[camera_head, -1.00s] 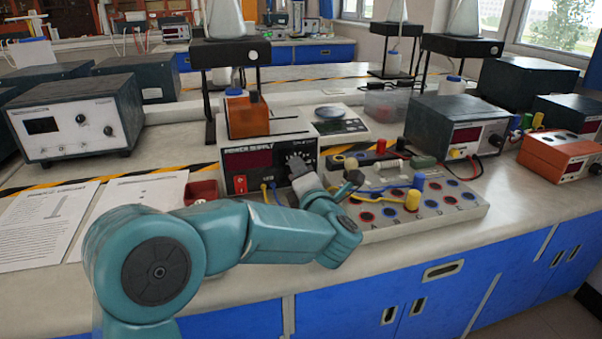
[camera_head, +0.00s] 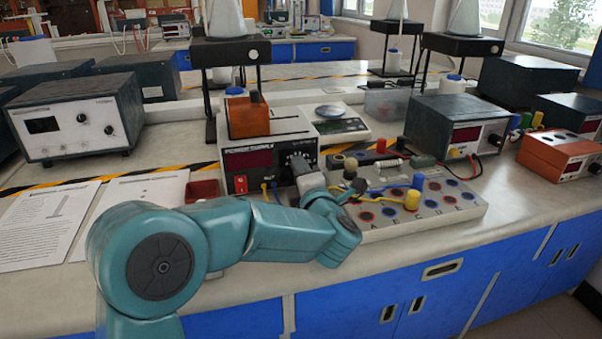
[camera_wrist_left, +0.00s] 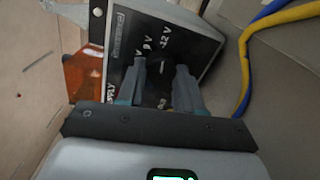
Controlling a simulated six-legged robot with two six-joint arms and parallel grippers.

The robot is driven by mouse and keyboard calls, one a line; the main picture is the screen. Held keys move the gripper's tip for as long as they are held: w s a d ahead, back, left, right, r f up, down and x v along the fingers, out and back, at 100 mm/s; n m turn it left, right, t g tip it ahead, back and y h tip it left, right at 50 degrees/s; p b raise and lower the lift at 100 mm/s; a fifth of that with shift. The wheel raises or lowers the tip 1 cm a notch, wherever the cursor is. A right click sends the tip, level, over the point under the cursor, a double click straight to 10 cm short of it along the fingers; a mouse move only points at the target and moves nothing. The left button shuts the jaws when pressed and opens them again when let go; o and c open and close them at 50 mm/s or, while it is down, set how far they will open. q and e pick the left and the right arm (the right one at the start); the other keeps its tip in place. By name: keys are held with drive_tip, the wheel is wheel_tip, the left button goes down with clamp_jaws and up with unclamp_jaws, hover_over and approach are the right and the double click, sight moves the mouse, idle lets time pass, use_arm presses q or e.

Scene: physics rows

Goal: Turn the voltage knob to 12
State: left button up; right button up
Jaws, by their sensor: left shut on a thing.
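The power supply (camera_head: 236,163) stands on the bench, with a dark red display and a red switch on its front. Its voltage knob is at the right of the front panel, mostly hidden behind my left gripper (camera_head: 301,163). In the left wrist view, the panel (camera_wrist_left: 128,38) shows tilted, with white marks including 9 V and 12 V. There the two fingers of my left gripper (camera_wrist_left: 160,80) stand either side of the dark knob and are shut on it. My right gripper is not in view.
A terminal board (camera_head: 455,208) with coloured sockets and plugs sits close to the right of my left wrist. Blue and yellow leads (camera_wrist_left: 246,60) run beside the panel. An orange box (camera_head: 248,117) rests on the supply. Paper sheets (camera_head: 45,222) lie at the left.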

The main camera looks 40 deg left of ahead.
use_arm(q)
drive_tip(key=o, duration=1)
drive_tip(key=shift+o, duration=0.2)
drive_tip(key=p+v, duration=0.1)
drive_tip(key=v, duration=1.5)
drive_tip(key=shift+s+d, duration=0.1)
drive_tip(key=shift+s, duration=0.05)
